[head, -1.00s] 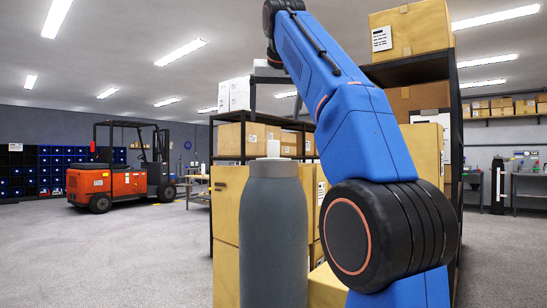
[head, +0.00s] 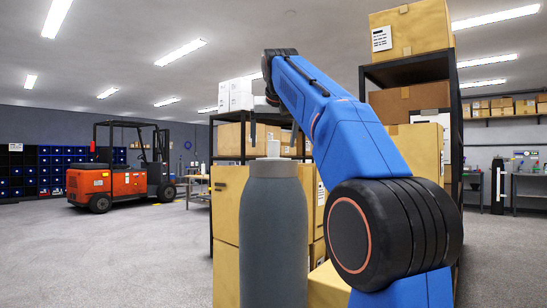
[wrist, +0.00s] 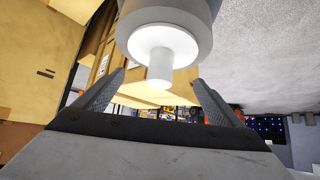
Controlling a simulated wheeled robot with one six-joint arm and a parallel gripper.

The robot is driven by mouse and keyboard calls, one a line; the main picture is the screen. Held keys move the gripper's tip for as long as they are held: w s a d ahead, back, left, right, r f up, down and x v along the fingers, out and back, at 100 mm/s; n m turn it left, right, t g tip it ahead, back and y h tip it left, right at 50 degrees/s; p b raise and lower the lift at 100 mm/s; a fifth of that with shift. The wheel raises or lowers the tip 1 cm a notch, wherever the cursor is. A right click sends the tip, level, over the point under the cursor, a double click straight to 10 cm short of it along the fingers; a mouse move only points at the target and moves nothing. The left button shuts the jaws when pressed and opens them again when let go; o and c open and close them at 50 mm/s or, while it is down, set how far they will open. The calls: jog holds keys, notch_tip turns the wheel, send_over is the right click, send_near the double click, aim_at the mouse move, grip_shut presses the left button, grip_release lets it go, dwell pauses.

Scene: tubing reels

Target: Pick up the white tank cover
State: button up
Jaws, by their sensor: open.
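The white tank cover (head: 273,148) sits on top of the upright grey tank (head: 273,235) in the head view. In the wrist view, the cover shows as a round white disc with a white knob (wrist: 160,72) at its centre, set in the tank's grey rim (wrist: 205,40). My gripper (head: 272,131) is just above the cover, pointing down, its fingers apart. In the wrist view my gripper (wrist: 159,79) is open, one finger on each side of the knob in the picture. Nothing is held, and I see no contact with the cover.
Shelves with cardboard boxes (head: 410,103) stand close behind and to the right of the tank. More boxes (head: 226,222) are stacked directly behind it. An orange forklift (head: 95,182) is parked at the far left. The floor (head: 120,255) to the left is clear.

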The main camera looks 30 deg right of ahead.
aim_at(273, 150)
jog(key=shift+x, duration=2.75)
jog(key=shift+d+r, duration=0.1)
jog(key=c, duration=0.7)
